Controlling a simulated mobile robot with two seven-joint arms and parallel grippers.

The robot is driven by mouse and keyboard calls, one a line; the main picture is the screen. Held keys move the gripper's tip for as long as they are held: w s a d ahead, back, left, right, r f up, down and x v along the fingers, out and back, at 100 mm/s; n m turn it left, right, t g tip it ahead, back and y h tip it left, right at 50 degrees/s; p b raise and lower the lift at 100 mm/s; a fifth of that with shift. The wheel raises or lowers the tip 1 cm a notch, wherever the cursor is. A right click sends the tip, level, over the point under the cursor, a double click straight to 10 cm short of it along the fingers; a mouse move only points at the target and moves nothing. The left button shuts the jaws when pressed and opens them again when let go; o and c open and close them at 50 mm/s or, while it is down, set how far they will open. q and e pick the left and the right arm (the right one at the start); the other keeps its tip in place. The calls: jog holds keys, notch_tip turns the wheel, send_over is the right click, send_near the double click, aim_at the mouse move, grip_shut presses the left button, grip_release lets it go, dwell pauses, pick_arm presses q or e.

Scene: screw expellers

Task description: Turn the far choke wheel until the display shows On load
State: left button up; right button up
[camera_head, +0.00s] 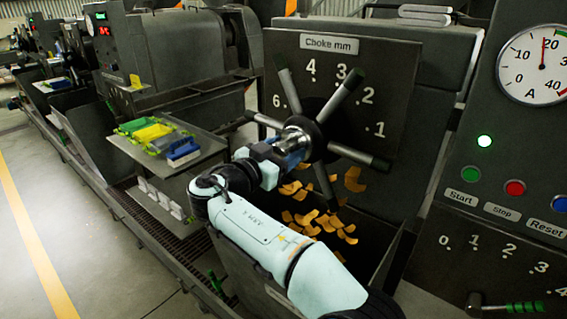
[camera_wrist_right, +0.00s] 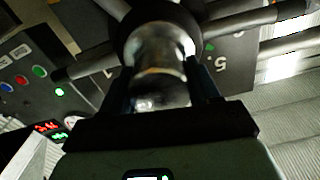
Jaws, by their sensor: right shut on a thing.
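My right gripper (camera_head: 287,147) is shut on the shiny metal hub (camera_head: 300,134) at the wheel's middle. In the right wrist view the two fingers of the right gripper (camera_wrist_right: 162,92) lie either side of the hub (camera_wrist_right: 160,50), with spokes spreading behind. Small red and green digits on a display (camera_wrist_right: 48,127) show at the lower left there, too small to read. My left gripper is not in view.
Orange flakes (camera_head: 300,215) lie below the wheel. A gauge (camera_head: 537,65) and a Start, Stop and Reset panel (camera_head: 505,205) stand at the right. A shelf (camera_head: 205,147) with coloured trays is at the left. A clear floor (camera_head: 95,220) lies farther left.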

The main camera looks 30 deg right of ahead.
jog(key=shift+m+b, duration=1)
jog(key=shift+b, duration=0.15)
jog(key=shift+r, duration=0.1)
jog(key=o, duration=1.5)
jog(key=shift+c, duration=0.2)
jog(key=shift+a, duration=0.1)
jog(key=shift+s+a+b, duration=0.15)
jog(key=shift+a+b, duration=0.15)
jog(key=shift+b, duration=0.05)
jog(key=b+v, duration=0.1)
jog(key=v, duration=1.1)
jog(key=shift+s+a, duration=0.15)
jog(key=shift+a, duration=0.1)
